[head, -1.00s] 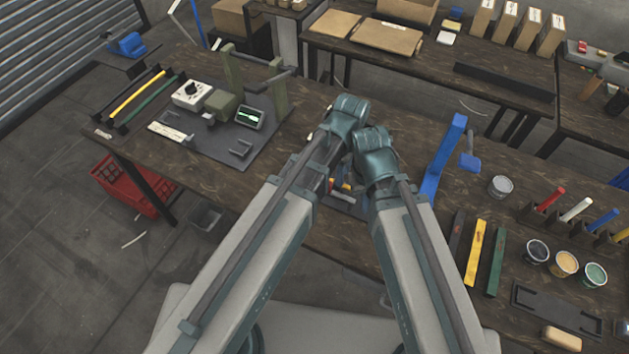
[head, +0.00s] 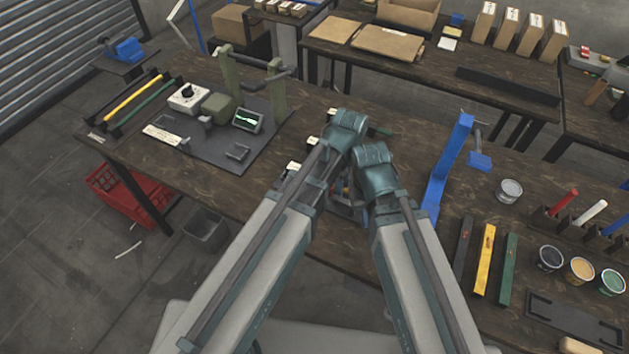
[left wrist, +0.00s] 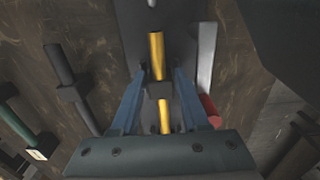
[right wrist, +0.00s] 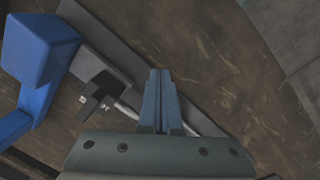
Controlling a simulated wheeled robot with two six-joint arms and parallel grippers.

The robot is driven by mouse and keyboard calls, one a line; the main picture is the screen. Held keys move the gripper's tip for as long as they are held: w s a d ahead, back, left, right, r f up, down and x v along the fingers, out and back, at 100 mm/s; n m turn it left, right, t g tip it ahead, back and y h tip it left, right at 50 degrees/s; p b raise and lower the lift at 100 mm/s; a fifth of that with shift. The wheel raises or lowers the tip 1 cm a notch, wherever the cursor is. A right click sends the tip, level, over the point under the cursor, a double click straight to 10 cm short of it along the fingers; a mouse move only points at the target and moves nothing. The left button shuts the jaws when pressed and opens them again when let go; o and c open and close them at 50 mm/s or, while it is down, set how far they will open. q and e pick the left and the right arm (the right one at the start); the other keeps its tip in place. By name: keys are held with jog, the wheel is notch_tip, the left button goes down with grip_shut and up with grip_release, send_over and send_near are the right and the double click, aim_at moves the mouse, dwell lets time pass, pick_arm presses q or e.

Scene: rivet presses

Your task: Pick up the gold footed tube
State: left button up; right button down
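The gold footed tube (left wrist: 157,48) shows in the left wrist view as a slim gold bar with a dark block (left wrist: 159,90) around its middle. My left gripper (left wrist: 160,76) is open, with one blue finger on each side of the tube. I cannot tell whether the fingers touch it. My right gripper (right wrist: 158,72) is shut, with its fingers together and nothing visible between them. It is over a dark grey plate in the right wrist view. In the head view my wrists hide both fingertips and the gold tube.
A black rod (left wrist: 60,65) lies left of the gold tube; a white bar (left wrist: 206,55) and a red piece (left wrist: 209,108) are to its right. A blue press (head: 447,165) stands right of my arms.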

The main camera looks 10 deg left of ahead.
pick_arm(q)
grip_shut()
pick_arm(e)
jog(key=shift+r, duration=0.1)
